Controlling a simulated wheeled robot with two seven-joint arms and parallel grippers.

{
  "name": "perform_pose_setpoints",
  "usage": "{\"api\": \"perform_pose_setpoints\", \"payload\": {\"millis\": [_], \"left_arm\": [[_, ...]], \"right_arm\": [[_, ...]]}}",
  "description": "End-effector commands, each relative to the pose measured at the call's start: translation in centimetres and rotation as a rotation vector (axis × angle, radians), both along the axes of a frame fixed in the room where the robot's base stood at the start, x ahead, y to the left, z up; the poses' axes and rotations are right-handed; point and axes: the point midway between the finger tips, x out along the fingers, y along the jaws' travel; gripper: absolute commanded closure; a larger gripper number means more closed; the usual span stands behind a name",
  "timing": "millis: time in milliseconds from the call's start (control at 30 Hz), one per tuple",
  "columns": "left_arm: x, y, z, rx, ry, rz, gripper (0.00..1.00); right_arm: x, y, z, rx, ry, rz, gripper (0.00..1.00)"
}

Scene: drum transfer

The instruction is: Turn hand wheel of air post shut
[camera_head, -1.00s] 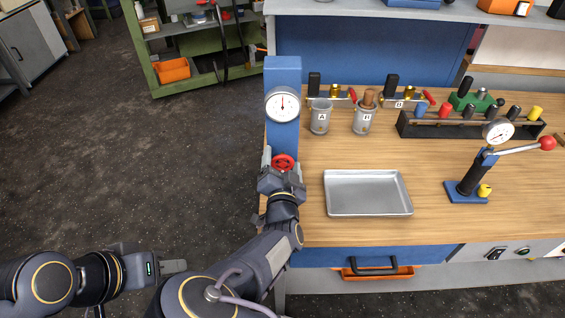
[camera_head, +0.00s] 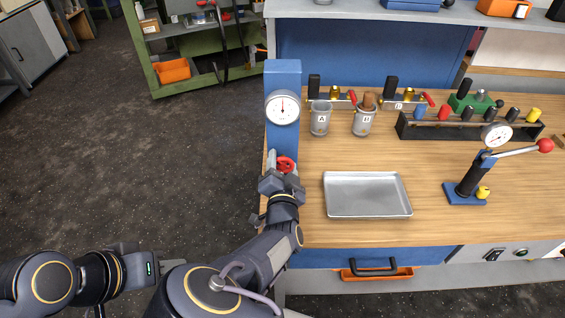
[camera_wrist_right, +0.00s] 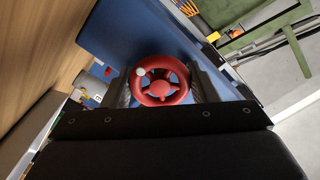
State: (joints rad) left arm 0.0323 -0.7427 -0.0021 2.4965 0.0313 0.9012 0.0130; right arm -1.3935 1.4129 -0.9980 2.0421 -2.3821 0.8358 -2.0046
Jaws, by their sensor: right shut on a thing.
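The red hand wheel (camera_head: 286,164) sits low on the front of the blue air post (camera_head: 282,76), below a round white gauge (camera_head: 282,108). My right gripper (camera_head: 284,173) is at the wheel, reaching up from below. In the right wrist view the wheel (camera_wrist_right: 142,91) sits between the two dark fingers, which are shut on its rim at both sides. A pale dot marks the upper left of the rim there. My left gripper (camera_head: 172,264) is low at the left, over the floor and far from the post; its jaw opening cannot be made out.
A metal tray (camera_head: 368,194) lies on the wooden bench right of the post. Two grey cups (camera_head: 320,120) stand behind it, with a valve row and a black rack (camera_head: 465,129). A hand pump (camera_head: 467,185) with a gauge stands at the right. The floor at left is clear.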

Motion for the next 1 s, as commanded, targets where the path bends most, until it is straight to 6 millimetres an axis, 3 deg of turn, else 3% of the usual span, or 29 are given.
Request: {"api": "perform_pose_setpoints", "payload": {"millis": [500, 1000], "left_arm": [[0.0, 0.0, 4.4, 0.0, 0.0, 0.0, 0.64], [0.0, 0.0, 5.4, 0.0, 0.0, 0.0, 0.64]], "right_arm": [[0.0, -0.1, 0.2, 0.436, 0.005, -0.003, 0.7], [0.0, -0.1, -0.1, 0.911, 0.003, -0.004, 0.7]]}}
